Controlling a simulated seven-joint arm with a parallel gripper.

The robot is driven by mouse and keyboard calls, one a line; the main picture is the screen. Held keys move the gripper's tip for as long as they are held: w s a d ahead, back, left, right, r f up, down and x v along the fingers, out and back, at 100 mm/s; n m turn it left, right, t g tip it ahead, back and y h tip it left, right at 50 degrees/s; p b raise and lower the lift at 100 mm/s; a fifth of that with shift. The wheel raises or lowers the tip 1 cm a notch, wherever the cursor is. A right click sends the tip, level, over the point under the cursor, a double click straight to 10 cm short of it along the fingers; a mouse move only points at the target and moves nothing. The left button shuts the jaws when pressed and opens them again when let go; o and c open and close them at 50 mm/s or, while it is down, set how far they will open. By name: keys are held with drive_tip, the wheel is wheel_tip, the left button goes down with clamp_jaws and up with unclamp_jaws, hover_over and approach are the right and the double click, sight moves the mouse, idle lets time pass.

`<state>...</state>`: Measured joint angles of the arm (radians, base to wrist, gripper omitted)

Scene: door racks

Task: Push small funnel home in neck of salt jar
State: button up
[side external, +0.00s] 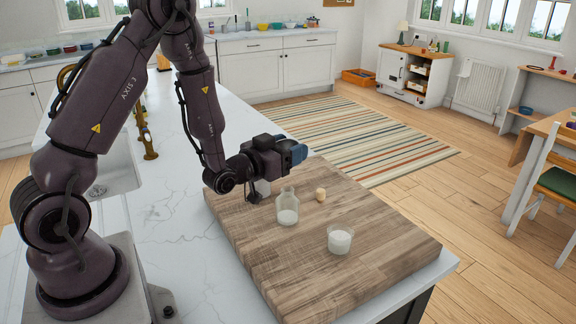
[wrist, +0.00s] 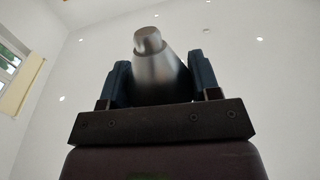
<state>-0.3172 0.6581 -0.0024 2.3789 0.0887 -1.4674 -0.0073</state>
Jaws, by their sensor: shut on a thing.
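The salt jar (side external: 287,210) is a clear glass bottle with a narrow neck and white salt in its lower part. It stands upright on the wooden board, and its neck looks empty. My gripper (side external: 291,153) is above and behind the jar, apart from it, with its blue fingers pointing right. In the wrist view my gripper (wrist: 160,82) is shut on the small funnel (wrist: 160,78), a grey metallic cone with a short spout, against a background of ceiling. The funnel cannot be made out clearly in the side view.
The thick wooden board (side external: 375,264) lies on the white marble counter (side external: 160,215). A small cork (side external: 320,195) stands right of the jar. A glass of white salt (side external: 340,240) stands at front right. A pale object (side external: 262,187) shows below my gripper, unclear. The board's right side is free.

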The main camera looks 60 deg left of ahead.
wheel_tip(320, 180, up, 3)
drive_tip(key=shift+f, duration=0.1)
drive_tip(key=shift+m+g+h, duration=0.3)
drive_tip(key=shift+g+h, duration=0.2)
drive_tip(key=shift+w+f, duration=0.15)
drive_tip(key=shift+f, duration=3.4)
drive_tip(key=shift+f, duration=1.05)
drive_tip(key=o, duration=1.1)
drive_tip(key=shift+c, duration=0.2)
drive_tip(key=v, duration=0.7)
drive_tip(key=shift+s, duration=0.25)
